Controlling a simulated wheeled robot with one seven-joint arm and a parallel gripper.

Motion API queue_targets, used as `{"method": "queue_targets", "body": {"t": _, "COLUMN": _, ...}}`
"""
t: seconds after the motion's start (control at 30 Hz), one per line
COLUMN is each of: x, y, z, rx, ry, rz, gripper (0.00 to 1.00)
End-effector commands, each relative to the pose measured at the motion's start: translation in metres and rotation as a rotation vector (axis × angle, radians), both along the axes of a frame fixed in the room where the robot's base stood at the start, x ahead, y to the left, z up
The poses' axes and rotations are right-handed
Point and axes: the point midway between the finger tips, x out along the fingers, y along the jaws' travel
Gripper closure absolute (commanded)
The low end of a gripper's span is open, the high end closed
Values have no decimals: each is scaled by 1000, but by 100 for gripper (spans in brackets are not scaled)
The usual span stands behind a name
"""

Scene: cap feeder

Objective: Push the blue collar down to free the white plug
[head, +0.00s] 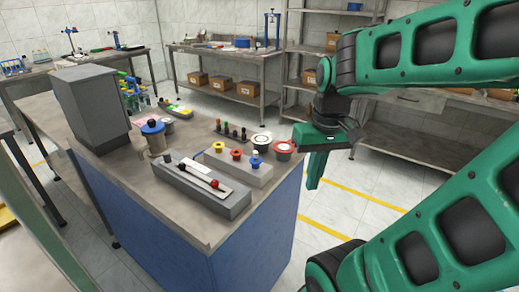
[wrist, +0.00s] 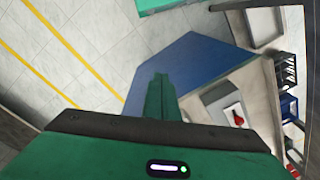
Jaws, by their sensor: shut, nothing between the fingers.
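The blue collar (head: 256,163) sits on the right end of a grey block (head: 236,172) on the workbench, in the head view. My gripper (head: 313,186) is shut and empty. It points down, to the right of the block, apart from it and seemingly beyond the bench's right edge. In the wrist view, the closed green fingers (wrist: 158,96) show over the bench's blue side. I cannot make out the collar or the plug in the wrist view.
Red (head: 236,154) and yellow (head: 218,147) fittings stand on the same block. A grey box with a red-ended slider (head: 201,182) lies in front. Round red (head: 284,147) and white (head: 262,139) pieces stand behind. The floor right of the bench is clear.

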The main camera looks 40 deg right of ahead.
Motion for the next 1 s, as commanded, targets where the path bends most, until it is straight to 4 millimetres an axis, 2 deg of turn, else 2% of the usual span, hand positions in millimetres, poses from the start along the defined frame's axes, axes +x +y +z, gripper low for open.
{"method": "queue_targets", "body": {"t": 0.03, "x": 29, "y": -4, "z": 14, "rx": -1, "ry": -28, "rz": 78, "gripper": 100}}
{"method": "queue_targets", "body": {"t": 0.2, "x": 117, "y": -12, "z": 62, "rx": -13, "ry": -142, "rz": 402, "gripper": 100}}
{"method": "queue_targets", "body": {"t": 0.3, "x": 156, "y": -14, "z": 83, "rx": -29, "ry": -193, "rz": 560, "gripper": 100}}
{"method": "queue_targets", "body": {"t": 0.4, "x": 180, "y": -15, "z": 97, "rx": -43, "ry": -227, "rz": 668, "gripper": 100}}
{"method": "queue_targets", "body": {"t": 0.53, "x": 193, "y": -16, "z": 104, "rx": -51, "ry": -246, "rz": 729, "gripper": 100}}
{"method": "queue_targets", "body": {"t": 0.87, "x": 193, "y": -16, "z": 103, "rx": -52, "ry": -247, "rz": 731, "gripper": 100}}
{"method": "queue_targets", "body": {"t": 1.0, "x": 196, "y": -16, "z": 94, "rx": -51, "ry": -247, "rz": 730, "gripper": 100}}
